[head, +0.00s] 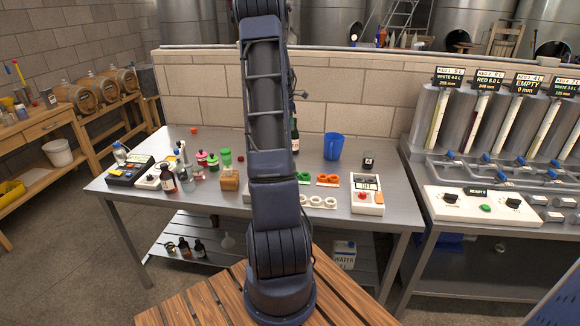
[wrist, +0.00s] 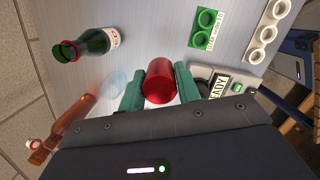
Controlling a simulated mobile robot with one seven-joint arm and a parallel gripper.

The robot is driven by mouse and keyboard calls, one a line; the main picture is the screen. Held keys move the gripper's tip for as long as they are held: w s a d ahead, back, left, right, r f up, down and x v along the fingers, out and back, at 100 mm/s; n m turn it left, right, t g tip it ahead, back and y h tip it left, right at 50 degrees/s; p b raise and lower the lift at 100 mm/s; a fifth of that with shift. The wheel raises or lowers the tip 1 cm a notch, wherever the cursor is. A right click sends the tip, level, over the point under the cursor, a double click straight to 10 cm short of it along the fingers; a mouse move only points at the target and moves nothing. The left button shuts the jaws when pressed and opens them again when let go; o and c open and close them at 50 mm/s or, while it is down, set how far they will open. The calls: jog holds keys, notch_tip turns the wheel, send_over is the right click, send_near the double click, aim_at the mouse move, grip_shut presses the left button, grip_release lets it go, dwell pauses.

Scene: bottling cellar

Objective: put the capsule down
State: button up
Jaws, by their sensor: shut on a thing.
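A red capsule (wrist: 159,83) is held between the two green fingers of my gripper (wrist: 158,92) in the wrist view. It shows as a shiny red cylinder with its rounded end toward the camera. Metal worktop lies beyond it; I cannot tell whether the capsule touches it. In the head view my arm hides the gripper and the capsule.
The workbench (head: 223,216) bears a green holder (wrist: 206,27), a white holder (wrist: 265,32), a device with a READY display (wrist: 219,84), a green bottle (wrist: 92,42) and an amber bottle (wrist: 62,130). A blue jug (head: 333,147) stands near the back.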

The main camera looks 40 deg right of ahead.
notch_tip(320, 180, down, 20)
jog(key=shift+r, duration=0.2)
dwell(0.4)
jog(key=shift+f, duration=0.15)
jog(key=o, duration=0.4)
jog(key=shift+o, duration=0.9)
